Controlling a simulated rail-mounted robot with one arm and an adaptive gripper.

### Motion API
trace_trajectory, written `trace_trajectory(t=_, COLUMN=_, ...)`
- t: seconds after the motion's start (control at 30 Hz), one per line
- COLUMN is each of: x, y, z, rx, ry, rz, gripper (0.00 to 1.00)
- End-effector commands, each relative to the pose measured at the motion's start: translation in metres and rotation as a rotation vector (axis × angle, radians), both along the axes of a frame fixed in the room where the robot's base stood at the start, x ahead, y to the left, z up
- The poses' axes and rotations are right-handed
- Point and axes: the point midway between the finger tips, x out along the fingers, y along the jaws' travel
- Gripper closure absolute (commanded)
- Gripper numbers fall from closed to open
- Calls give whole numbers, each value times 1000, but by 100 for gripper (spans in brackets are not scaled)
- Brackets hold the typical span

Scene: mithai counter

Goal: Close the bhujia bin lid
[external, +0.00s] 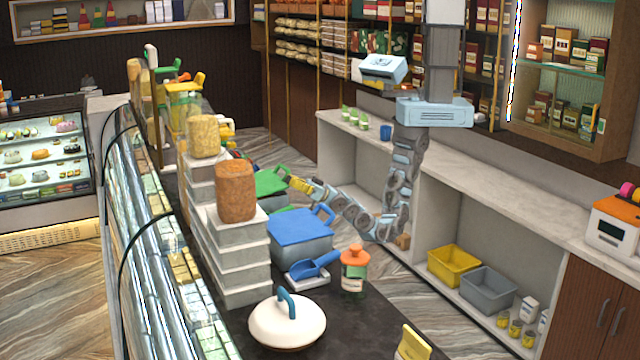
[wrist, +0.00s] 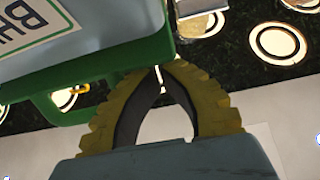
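The bhujia bin, with a green lid (external: 268,183), stands on the dark counter behind the blue-lidded bin; how far its lid is open I cannot tell. In the wrist view, a pale bin wall with a label starting "BH" (wrist: 45,25) fills the upper left. A green rim and a green loop handle (wrist: 62,112) show below it. My gripper (external: 292,182) is low beside the right side of the green lid. In the wrist view, my gripper's yellow fingers (wrist: 158,70) meet at the tips close to the green edge, with nothing seen between them.
A blue-lidded bin (external: 300,228), a blue scoop (external: 313,266), an orange-topped jar (external: 354,272) and a white domed lid (external: 287,322) stand nearer on the counter. Stacked grey blocks (external: 235,262) line its left side. A white shelf unit (external: 480,175) stands behind my arm.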

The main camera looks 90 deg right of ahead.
Motion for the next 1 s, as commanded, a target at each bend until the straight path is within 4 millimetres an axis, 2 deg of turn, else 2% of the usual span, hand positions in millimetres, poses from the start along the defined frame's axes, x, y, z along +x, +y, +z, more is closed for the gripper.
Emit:
trace_trajectory(t=0.03, x=1, y=-1, z=-9, rx=8, ry=-11, rz=-1, gripper=100)
trace_trajectory(t=0.4, x=-3, y=-2, z=-25, rx=7, ry=-13, rz=-1, gripper=100)
trace_trajectory(t=1.0, x=-3, y=-2, z=-30, rx=5, ry=-10, rz=-1, gripper=100)
